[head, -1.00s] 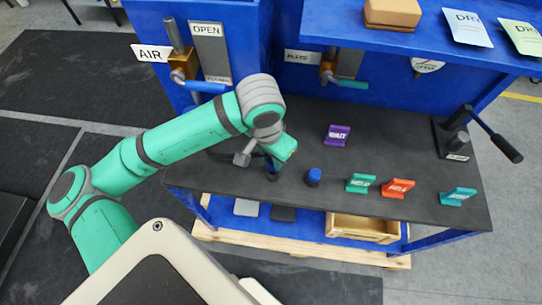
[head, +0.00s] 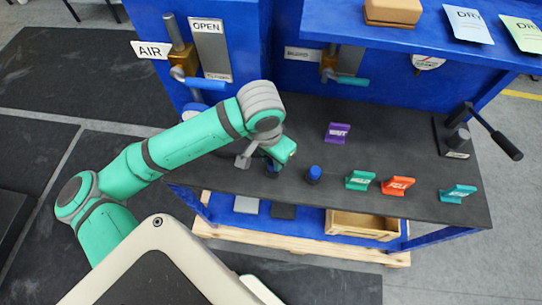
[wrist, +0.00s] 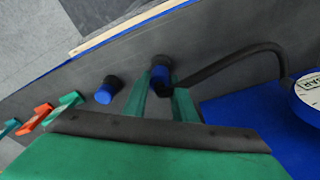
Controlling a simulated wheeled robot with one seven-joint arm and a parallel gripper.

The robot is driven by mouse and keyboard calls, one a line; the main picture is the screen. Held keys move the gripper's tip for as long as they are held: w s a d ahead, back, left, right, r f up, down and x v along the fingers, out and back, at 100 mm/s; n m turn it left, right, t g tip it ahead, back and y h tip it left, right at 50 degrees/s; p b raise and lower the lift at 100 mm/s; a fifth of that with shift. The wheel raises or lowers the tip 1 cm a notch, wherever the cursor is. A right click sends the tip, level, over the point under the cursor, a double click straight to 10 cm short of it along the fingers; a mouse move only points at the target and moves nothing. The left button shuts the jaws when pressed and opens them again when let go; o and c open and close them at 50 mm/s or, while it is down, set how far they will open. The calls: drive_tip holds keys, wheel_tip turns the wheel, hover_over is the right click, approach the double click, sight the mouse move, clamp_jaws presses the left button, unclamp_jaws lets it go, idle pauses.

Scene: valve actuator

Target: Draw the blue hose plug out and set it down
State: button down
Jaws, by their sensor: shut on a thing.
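My gripper (wrist: 162,98) is shut on the blue hose plug (wrist: 160,76), low over the dark bench top. A black hose (wrist: 225,62) curves away from beside the plug to the right in the wrist view. In the head view the blue plug (head: 271,169) shows just under my gripper (head: 274,163). Whether the plug is seated in a socket or free of it cannot be told, as the fingers hide part of it.
A second blue-topped black cylinder (head: 313,174) stands close to the right on the bench. A black lever (head: 485,135) rises at the right end. Bare bench (head: 400,150) lies between.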

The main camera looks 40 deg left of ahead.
drive_tip(key=shift+f, duration=0.5)
drive_tip(key=c, duration=1.4)
unclamp_jaws()
drive_tip(key=r, duration=0.3)
drive_tip(key=s+r, duration=0.1)
drive_tip(key=r, duration=0.6)
drive_tip(key=shift+s+r, duration=0.15)
drive_tip(key=shift+r, duration=0.2)
